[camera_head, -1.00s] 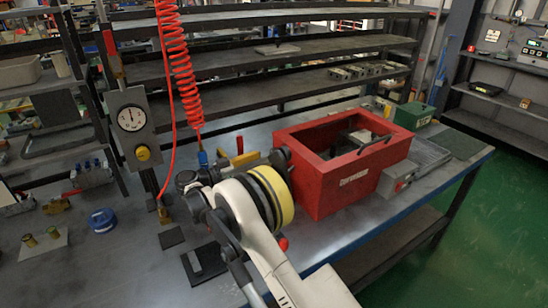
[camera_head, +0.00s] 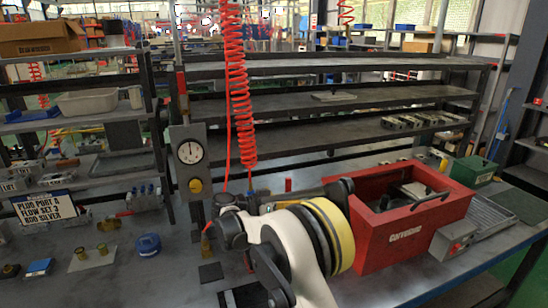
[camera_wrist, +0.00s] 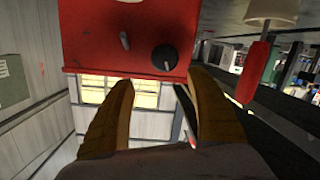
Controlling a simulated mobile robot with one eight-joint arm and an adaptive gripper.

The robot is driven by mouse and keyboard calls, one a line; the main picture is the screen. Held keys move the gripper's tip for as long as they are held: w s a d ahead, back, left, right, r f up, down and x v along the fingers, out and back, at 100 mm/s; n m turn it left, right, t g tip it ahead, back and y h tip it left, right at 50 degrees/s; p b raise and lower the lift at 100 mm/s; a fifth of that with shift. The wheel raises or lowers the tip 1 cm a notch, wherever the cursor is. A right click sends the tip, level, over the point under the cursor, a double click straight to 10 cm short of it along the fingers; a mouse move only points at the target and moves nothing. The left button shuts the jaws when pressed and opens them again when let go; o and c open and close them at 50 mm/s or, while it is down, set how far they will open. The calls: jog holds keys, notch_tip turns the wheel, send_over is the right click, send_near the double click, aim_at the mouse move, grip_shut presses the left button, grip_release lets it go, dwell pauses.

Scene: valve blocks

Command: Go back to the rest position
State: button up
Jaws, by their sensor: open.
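My arm (camera_head: 295,245), white with a yellow and black band, reaches over the workbench (camera_head: 165,285) in the head view. My gripper is not clearly seen there. In the wrist view my gripper (camera_wrist: 160,95) has its two yellow-brown fingers spread apart, with nothing between them. A red panel (camera_wrist: 120,40) with a black knob and a small lever lies beyond the fingertips. I cannot tell whether a finger touches it.
A red box (camera_head: 395,245) stands close right of my arm. A gauge panel (camera_head: 190,155) and a red coiled hose (camera_head: 238,100) stand behind. A sign (camera_head: 45,208), a blue round part (camera_head: 148,244) and brass fittings (camera_head: 102,249) sit on the left. Shelves (camera_head: 330,105) line the back.

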jog(key=s+d+r+n+y, duration=0.7)
jog(key=s+d, duration=0.4)
jog(key=s, duration=0.3)
jog(key=s+a+f+n+y, duration=0.1)
jog(key=s+y, duration=0.3)
jog(key=s, duration=0.8)
jog(key=s+a+f+n+t+y, duration=0.1)
jog(key=s+a+f+n+y, duration=0.1)
jog(key=s, duration=1)
jog(key=shift+s+a+f+n+t+y, duration=0.35)
jog(key=shift+f+y, duration=0.3)
jog(key=shift+y, duration=0.55)
